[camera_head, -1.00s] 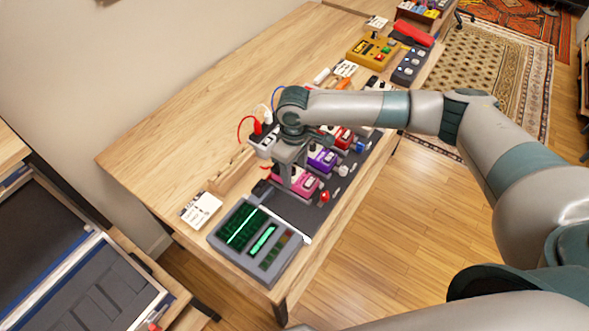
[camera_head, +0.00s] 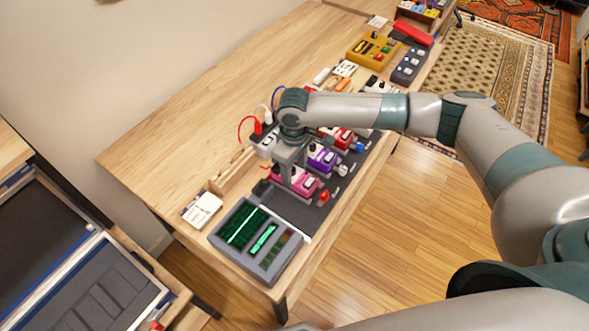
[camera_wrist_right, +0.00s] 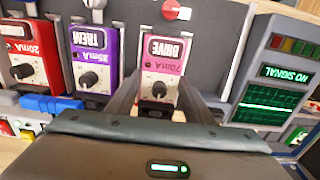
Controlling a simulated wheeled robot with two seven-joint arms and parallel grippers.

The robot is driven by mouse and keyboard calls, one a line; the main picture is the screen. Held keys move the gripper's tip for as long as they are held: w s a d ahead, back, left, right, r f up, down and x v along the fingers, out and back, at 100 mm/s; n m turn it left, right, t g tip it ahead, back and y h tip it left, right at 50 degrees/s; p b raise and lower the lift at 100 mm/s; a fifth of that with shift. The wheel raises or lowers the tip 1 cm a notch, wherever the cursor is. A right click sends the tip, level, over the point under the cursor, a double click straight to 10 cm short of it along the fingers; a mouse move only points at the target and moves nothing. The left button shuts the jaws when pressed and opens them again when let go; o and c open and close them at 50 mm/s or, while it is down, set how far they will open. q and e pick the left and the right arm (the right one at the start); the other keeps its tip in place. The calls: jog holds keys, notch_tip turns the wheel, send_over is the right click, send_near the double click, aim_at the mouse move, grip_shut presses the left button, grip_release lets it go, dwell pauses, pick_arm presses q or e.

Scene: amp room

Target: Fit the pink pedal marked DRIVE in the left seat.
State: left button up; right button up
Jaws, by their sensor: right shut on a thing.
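The pink pedal (camera_head: 305,186) marked DRIVE is at the near end of the pedal row, close to the meter. In the right wrist view the pink pedal (camera_wrist_right: 161,62) is upright between my right gripper's fingers (camera_wrist_right: 158,98), which are shut on it. Its DRIVE label and black knob show. Grey dividers stand to either side of it; its underside is hidden, so I cannot tell whether it is fully seated. In the head view my right gripper (camera_head: 287,176) points down over the pedal and partly covers it. My left gripper is out of view.
The purple TREM pedal (camera_wrist_right: 95,58) and red pedal (camera_wrist_right: 28,58) stand alongside in the row. The meter (camera_wrist_right: 273,85) reads NO SIGNAL. A white card (camera_head: 202,209) and cables with red plugs (camera_head: 257,129) lie behind. The table's left part is clear.

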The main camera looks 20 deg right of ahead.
dwell(0.3)
jog(key=o, duration=1.6)
jog(key=shift+r, duration=0.1)
jog(key=shift+r+p, duration=3.45)
jog(key=shift+p, duration=0.55)
